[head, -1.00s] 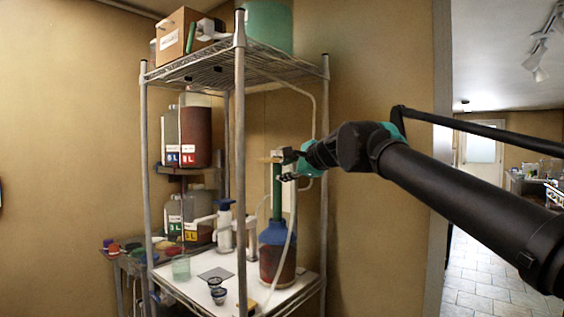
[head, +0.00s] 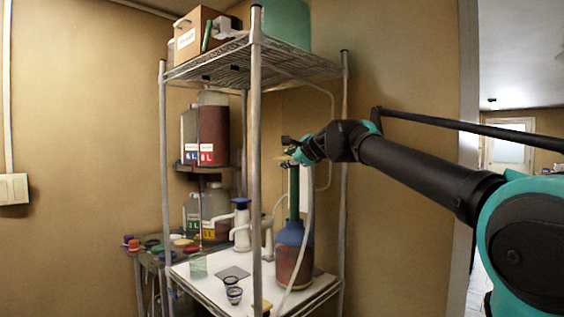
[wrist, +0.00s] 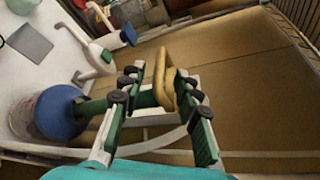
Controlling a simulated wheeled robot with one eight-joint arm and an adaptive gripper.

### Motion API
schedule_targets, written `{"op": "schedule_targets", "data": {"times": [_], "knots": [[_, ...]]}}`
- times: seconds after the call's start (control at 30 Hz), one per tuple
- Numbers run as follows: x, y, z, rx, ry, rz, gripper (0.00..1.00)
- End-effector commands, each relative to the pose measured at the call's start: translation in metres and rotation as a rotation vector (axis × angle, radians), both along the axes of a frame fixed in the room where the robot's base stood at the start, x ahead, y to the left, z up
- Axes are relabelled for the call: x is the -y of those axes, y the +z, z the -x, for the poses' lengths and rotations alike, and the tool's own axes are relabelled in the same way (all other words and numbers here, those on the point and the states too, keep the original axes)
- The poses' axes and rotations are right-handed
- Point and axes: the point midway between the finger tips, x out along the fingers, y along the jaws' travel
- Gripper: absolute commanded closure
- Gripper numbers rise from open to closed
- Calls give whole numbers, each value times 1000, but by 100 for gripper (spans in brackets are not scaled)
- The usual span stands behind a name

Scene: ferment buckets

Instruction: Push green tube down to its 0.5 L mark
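The green tube (head: 294,195) stands upright out of a bottle with a blue top (head: 293,236) and dark red contents, on the shelf's white board. Its level marks are too small to read. In the wrist view the green tube (wrist: 95,107) runs from the blue top (wrist: 60,113) behind one finger to a tan loop-shaped handle (wrist: 165,75). My gripper (head: 290,152) is at the tube's upper end. In the wrist view my gripper (wrist: 165,95) has its fingers spread, with the tube end and part of the handle appearing between them. Contact cannot be told.
The metal rack's front post (head: 255,180) stands left of the tube. A pale hose (head: 308,220) hangs beside the tube. The upper wire shelf (head: 230,65) is overhead.

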Motion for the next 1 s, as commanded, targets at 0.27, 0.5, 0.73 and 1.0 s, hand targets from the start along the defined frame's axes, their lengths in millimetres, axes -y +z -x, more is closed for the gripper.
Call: {"op": "schedule_targets", "data": {"times": [0.27,0.5,0.73,1.0], "knots": [[-20,-8,-31,0,2,1,68],[-24,-10,-38,0,0,0,68],[-24,-10,-37,0,0,0,72],[-24,-10,-37,0,0,0,100]]}}
